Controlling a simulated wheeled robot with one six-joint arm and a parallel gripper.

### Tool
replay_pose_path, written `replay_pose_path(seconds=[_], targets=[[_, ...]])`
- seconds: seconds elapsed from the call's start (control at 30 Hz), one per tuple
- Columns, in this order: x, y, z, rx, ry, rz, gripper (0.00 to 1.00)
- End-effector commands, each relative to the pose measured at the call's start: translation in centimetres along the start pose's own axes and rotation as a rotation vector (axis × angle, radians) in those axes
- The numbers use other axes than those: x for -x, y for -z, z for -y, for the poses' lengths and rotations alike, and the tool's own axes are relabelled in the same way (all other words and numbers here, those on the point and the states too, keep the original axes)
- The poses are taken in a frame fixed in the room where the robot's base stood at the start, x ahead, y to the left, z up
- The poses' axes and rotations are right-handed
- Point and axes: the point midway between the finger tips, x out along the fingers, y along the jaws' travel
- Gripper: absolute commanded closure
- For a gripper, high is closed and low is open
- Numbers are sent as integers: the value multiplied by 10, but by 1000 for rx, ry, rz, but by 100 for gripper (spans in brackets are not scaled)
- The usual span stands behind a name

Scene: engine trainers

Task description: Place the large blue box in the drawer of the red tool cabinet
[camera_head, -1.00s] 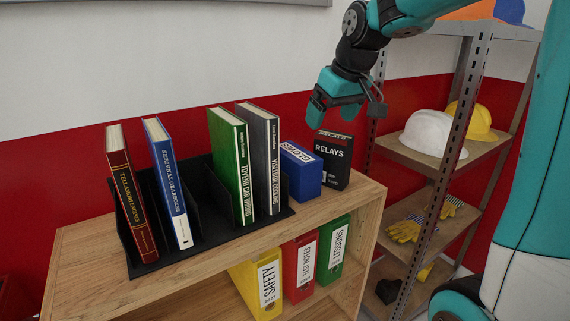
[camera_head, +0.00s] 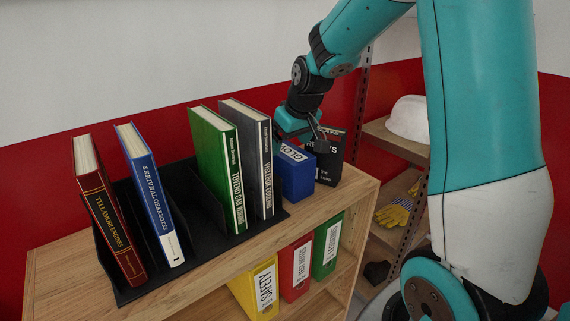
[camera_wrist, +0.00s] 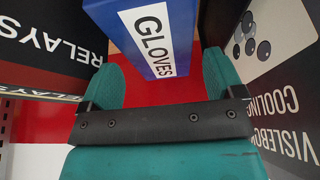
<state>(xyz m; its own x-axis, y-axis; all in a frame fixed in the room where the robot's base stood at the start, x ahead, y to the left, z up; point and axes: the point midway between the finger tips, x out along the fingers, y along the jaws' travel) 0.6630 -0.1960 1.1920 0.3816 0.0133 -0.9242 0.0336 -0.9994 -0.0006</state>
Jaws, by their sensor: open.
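The blue box (camera_head: 296,182), labelled GLOVES, stands on the wooden shelf top between the grey book and the black RELAYS box. My gripper (camera_head: 304,138) is over the box and hides part of its top. In the wrist view, the blue box (camera_wrist: 162,38) lies ahead between the two open teal fingers (camera_wrist: 163,75). The jaws hold nothing, and I cannot tell whether a finger touches the box. The red tool cabinet and its drawer are not in view.
The black RELAYS box (camera_head: 336,162) stands close on the right. The grey book (camera_head: 250,150) stands close on the left in a black rack (camera_head: 203,250). Yellow, red and green binders sit below. A metal rack with a white helmet (camera_head: 408,118) stands behind.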

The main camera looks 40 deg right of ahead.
Motion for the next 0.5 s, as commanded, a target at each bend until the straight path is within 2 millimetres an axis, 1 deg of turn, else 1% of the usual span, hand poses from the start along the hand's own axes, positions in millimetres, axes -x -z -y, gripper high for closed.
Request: replay_pose_path(seconds=[0.23, 0.5], targets=[[-16, 0, 0, 0, 1, 3, 13], [-54, 1, -1, 0, 1, 4, 13]])
